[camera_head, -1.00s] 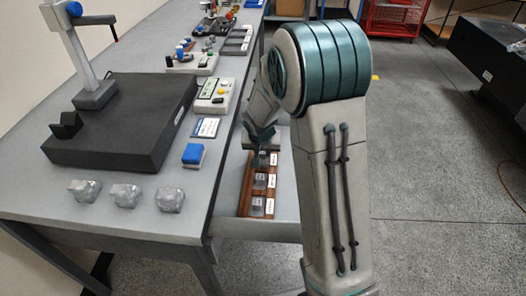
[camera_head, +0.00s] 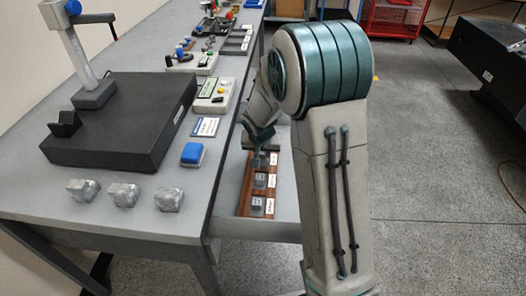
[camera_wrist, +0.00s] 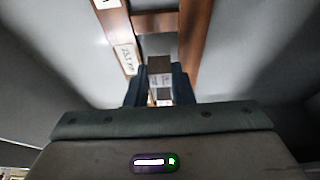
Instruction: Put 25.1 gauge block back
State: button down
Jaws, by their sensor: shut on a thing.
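My gripper (camera_wrist: 160,88) is shut on a small grey steel gauge block (camera_wrist: 160,76), with one dark finger on each side. In the wrist view the block is between the two rails of the wooden rack (camera_wrist: 197,45), beside a white label (camera_wrist: 126,59) that seems to read 25.1. I cannot tell whether the block touches the slot floor. In the head view my gripper is at the far end of the rack (camera_head: 243,196), and the arm partly hides it. Two other grey blocks, a middle one (camera_head: 259,181) and a near one (camera_head: 257,204), sit in the rack beside labels.
The rack lies in an open drawer (camera_head: 283,205) at the bench's right side. On the bench are a dark surface plate (camera_head: 110,150), a blue-topped block (camera_head: 192,153) and three grey lumps, one of them here (camera_head: 125,194). The floor to the right is mostly clear.

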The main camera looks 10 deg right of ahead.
aim_at(263, 154)
jog(key=shift+f+b, duration=0.5)
dwell(0.3)
jog(key=c, duration=0.8)
grip_release()
jog(key=shift+o, duration=0.2)
jog(key=shift+r+p, duration=2.25)
jog(key=shift+r, duration=1.25)
